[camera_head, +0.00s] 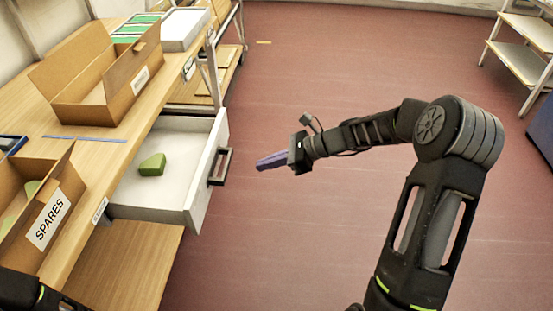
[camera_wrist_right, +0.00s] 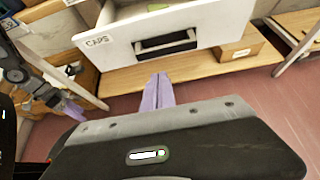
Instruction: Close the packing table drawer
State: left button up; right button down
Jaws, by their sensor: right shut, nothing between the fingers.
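The packing table drawer (camera_head: 185,205) is white and stands pulled out from under the wooden packing table (camera_head: 85,225). A green block (camera_head: 152,165) lies inside it. Its dark bar handle (camera_head: 221,167) is on the front panel. In the right wrist view the drawer front (camera_wrist_right: 215,28) shows a "CAPS" label and the handle (camera_wrist_right: 166,43). My right gripper (camera_head: 260,163) is shut and empty, its purple fingers pointing at the handle from the right with a gap between. My left gripper (camera_wrist_right: 72,110) shows at the left of the right wrist view; its opening is unclear.
An open cardboard box (camera_head: 115,85) and a "SPARES" box (camera_head: 40,225) stand on the table. A lower wooden shelf (camera_head: 120,265) lies beneath the drawer. A rack (camera_head: 525,50) stands at far right. The red floor (camera_head: 330,75) beyond my right arm is clear.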

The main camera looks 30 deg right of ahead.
aim_at(227, 171)
pick_arm(q)
jog(key=shift+r, duration=0.2)
pick_arm(e)
jog(key=shift+w+a+r+x, duration=0.15)
jog(key=shift+r+x, duration=0.15)
jog(key=shift+x, duration=1.05)
jog(key=shift+w+a+r+x, duration=0.1)
jog(key=shift+r+x, duration=0.15)
jog(key=shift+x, duration=1.1)
jog(key=shift+w+a+r+x, duration=0.15)
jog(key=shift+r+x, duration=0.15)
jog(key=shift+x, duration=1.05)
jog(key=shift+s, duration=0.1)
